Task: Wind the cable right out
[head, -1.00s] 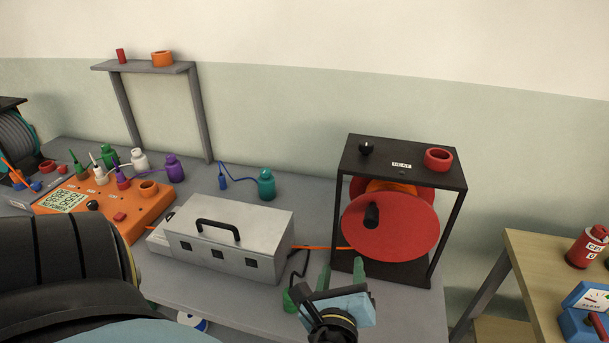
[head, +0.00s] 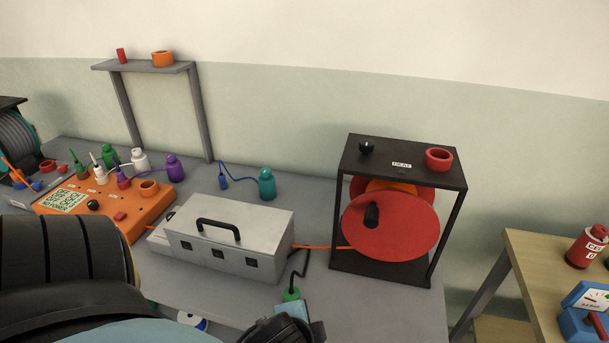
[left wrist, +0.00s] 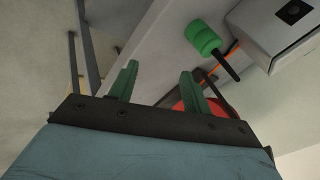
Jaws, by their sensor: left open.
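A red cable drum (head: 405,235) with a black crank handle (head: 371,214) stands in a black open frame (head: 455,225). An orange cable (head: 318,247) runs from the drum's left side to a grey metal box (head: 235,245). My left gripper (left wrist: 160,85) is open in the left wrist view, with nothing between its green fingers. In the head view only its wrist end shows at the bottom edge, left of and below the drum frame and apart from the handle; its fingers cannot be made out there. Part of the red drum (left wrist: 182,108) shows behind one finger. My right gripper is not in view.
An orange meter (head: 120,215) and several small bottles stand left. A wooden table (head: 525,265) is at right.

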